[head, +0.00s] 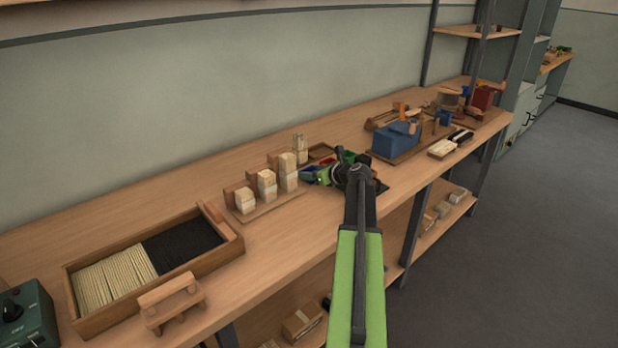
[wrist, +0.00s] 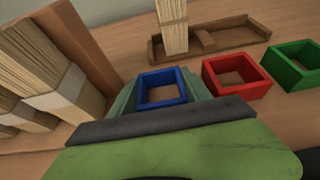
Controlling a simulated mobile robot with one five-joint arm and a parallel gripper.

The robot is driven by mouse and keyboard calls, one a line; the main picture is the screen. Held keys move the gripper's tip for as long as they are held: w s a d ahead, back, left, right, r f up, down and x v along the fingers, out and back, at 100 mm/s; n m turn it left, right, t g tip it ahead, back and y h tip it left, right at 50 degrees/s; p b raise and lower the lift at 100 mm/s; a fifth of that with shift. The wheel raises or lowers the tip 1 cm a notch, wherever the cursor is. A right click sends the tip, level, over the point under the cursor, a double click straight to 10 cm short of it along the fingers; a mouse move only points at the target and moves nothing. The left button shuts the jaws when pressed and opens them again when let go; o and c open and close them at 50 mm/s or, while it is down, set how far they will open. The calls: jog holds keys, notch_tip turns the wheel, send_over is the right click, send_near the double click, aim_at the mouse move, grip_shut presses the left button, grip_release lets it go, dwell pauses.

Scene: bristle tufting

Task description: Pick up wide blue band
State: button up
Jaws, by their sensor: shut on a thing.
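The wide blue band (wrist: 146,98) is a square, open frame between the green fingers of my gripper (wrist: 162,100) in the wrist view. My gripper is shut on it, with a finger at its left and right sides. Whether the band touches the table is hard to tell. In the head view my gripper (head: 330,174) is at the middle of the bench, and the blue band (head: 309,172) shows small at its left, partly hidden by the arm.
A red band (wrist: 236,88) and a green band (wrist: 290,76) lie to the right. A wooden tray (wrist: 240,40) with an upright bristle bundle (wrist: 172,25) stands behind. Wrapped bundles (wrist: 65,95) stand close on the left. A blue machine (head: 396,140) stands further right.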

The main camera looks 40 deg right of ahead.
jog(key=c, duration=0.4)
jog(key=shift+r, duration=0.15)
notch_tip(320, 180, up, 10)
jog(key=p, duration=1)
